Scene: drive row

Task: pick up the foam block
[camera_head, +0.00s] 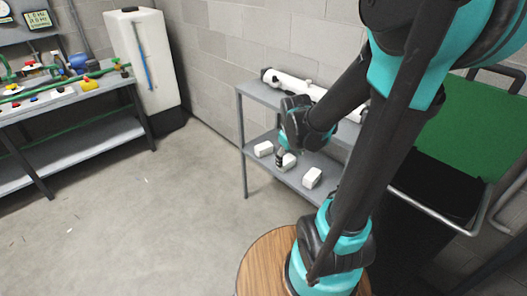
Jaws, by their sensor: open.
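Several small white blocks stand in a row on the lower shelf of a grey rack: a left one (263,149), a middle one (289,162) and a right one (312,178). Any of them could be the foam block; I cannot tell which by look. My gripper (281,156) hangs from the teal and dark arm, pointing down at the middle block, and hides part of it. It is open. Whether its fingers are around the block or just in front of it I cannot tell at this size.
The rack's upper shelf (257,93) is just above and holds a long white tube-like object (287,84). A grey rack leg (242,150) stands at the left. The floor between is clear.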

